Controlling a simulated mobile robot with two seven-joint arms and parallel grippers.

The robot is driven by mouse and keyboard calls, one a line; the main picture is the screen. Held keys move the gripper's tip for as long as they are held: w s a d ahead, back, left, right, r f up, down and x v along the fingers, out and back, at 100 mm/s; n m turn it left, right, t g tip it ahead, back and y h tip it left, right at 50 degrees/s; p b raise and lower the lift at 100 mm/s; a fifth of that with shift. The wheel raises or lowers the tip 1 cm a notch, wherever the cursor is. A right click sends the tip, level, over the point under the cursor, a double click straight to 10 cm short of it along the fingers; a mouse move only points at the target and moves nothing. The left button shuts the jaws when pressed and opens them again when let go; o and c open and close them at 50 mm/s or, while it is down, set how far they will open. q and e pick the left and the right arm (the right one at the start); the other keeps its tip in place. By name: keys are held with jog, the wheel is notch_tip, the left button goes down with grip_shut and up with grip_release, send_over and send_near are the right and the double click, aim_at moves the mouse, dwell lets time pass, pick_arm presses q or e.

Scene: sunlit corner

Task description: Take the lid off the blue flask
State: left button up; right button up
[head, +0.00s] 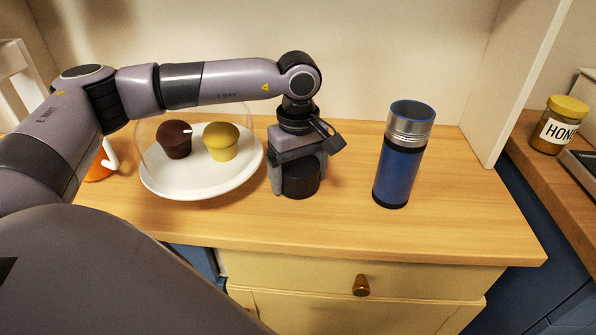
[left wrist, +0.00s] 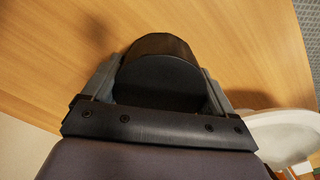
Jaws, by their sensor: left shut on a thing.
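The blue flask (head: 399,172) stands upright on the wooden counter in the head view, right of my left gripper. Its silver top is open, with no lid on it. My left gripper (head: 298,188) points down and is shut on a black round lid (head: 301,181). The lid is at or just above the counter; I cannot tell whether it touches. The left wrist view shows the lid (left wrist: 158,77) between the two fingers, above the wood. My right gripper is in neither view.
A white plate (head: 205,190) with a brown and a yellow muffin under a clear dome is left of the gripper. An orange mug (head: 99,168) is partly hidden by my arm. A honey jar (head: 560,125) stands far right. Counter (head: 345,215) is clear between lid and flask.

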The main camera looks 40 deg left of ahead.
aim_at(298, 164)
pick_arm(q)
jog(key=shift+f, duration=0.15)
jog(key=o, duration=0.9)
jog(key=shift+o, duration=0.2)
jog(key=shift+r, duration=0.5)
notch_tip(298, 164, up, 11)
jog(key=shift+r, duration=0.2)
jog(key=shift+s, duration=0.1)
